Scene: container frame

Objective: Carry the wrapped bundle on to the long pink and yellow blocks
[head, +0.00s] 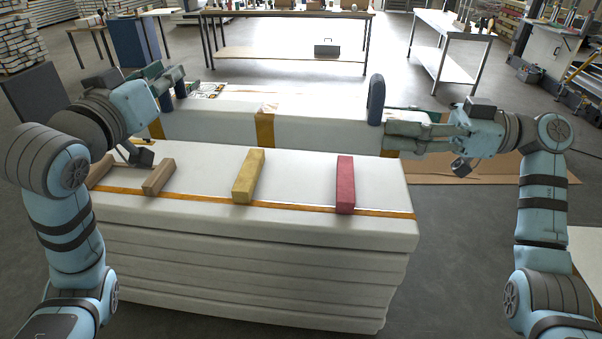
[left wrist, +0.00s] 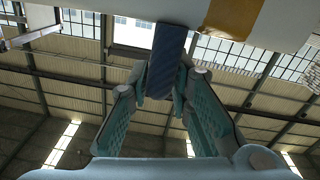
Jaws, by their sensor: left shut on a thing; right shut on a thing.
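The wrapped bundle (head: 320,130) is a long white package with orange bands, lying crosswise just beyond the near white stack. Dark blue straps stand at its two ends. My left gripper (head: 172,88) is at the left strap, and in the left wrist view it is shut on that strap (left wrist: 168,62), with the bundle's white underside (left wrist: 100,8) above. My right gripper (head: 384,122) is shut at the right strap (head: 376,98); its fingertips are partly hidden. The long yellow block (head: 248,175) and long pink block (head: 345,184) lie on the near stack, apart from the bundle.
The near white stack (head: 250,228) has an orange strap along its top and two brown blocks (head: 158,177) at its left. Brown cardboard (head: 480,168) lies on the floor at right. Workbenches (head: 290,53) stand at the back.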

